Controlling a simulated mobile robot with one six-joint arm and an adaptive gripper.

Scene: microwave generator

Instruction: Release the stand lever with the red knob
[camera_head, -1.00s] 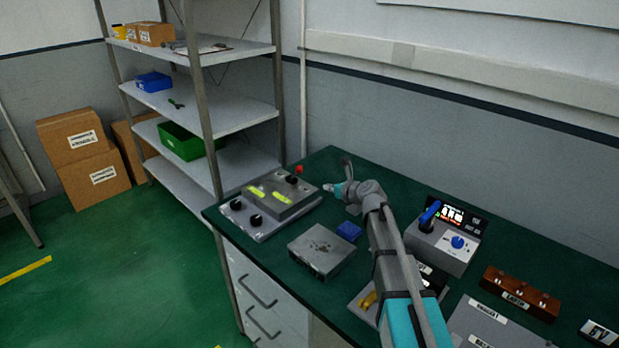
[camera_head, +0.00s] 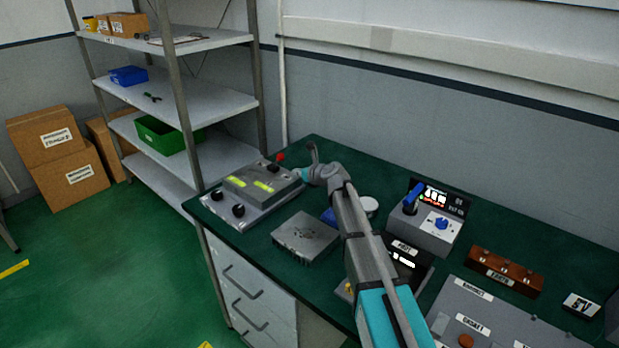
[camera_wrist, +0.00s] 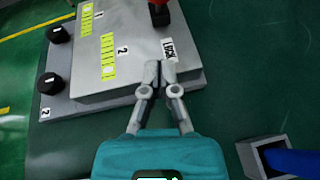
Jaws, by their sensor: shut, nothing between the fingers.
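The stand (camera_head: 243,194) is a grey box on a flat base at the far left of the green bench. The red knob (camera_head: 281,157) sits at its back right, and its lever is mostly hidden. In the wrist view the red knob (camera_wrist: 158,3) is cut by the top edge, with a dark part under it and a "LOCK" label (camera_wrist: 168,50) just below. My gripper (camera_wrist: 161,66) is shut and empty, its fingertips just below that label, short of the knob. In the head view my gripper (camera_head: 300,174) is at the stand's right side. Whether it touches the stand cannot be told.
Two black knobs (camera_head: 222,202) stand on the base's left side. A device with a blue lever (camera_head: 425,228) stands to the right. A shelf rack (camera_head: 180,91) is behind at left.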

